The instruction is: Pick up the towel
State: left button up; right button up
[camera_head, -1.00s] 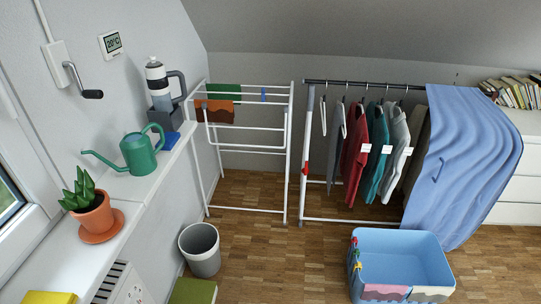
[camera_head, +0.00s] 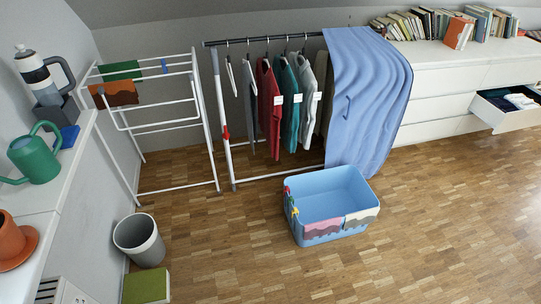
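Several cloths could be the towel. A green cloth (camera_head: 122,71) and a brown-orange cloth (camera_head: 113,93) hang on the white drying rack (camera_head: 212,160) at the left. A large blue cloth (camera_head: 368,95) drapes over the right end of the clothes rail. A pink-grey cloth (camera_head: 323,228) and a cream cloth (camera_head: 362,217) hang at the front rim of the blue basket (camera_head: 308,184) on the floor. An open drawer (camera_head: 517,119) at the far right holds dark and white folded cloth (camera_head: 520,101). Neither of my grippers is in view.
Shirts hang on the clothes rail (camera_head: 290,38). A white dresser (camera_head: 440,70) with books on top stands at the back right. A grey bin (camera_head: 139,240) and a green box (camera_head: 146,287) stand at the lower left. The wooden floor (camera_head: 440,220) at the lower right is clear.

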aim_at(354, 220)
jog(key=i+l+u, duration=0.1)
jog(key=u, duration=0.55)
jog(key=i+l+u, duration=0.1)
jog(key=l+u, duration=0.2)
jog(key=l, duration=0.15)
jog(key=l+u, duration=0.3)
jog(key=l, duration=0.15)
jog(key=l+u, duration=0.3)
jog(key=l, duration=1.55)
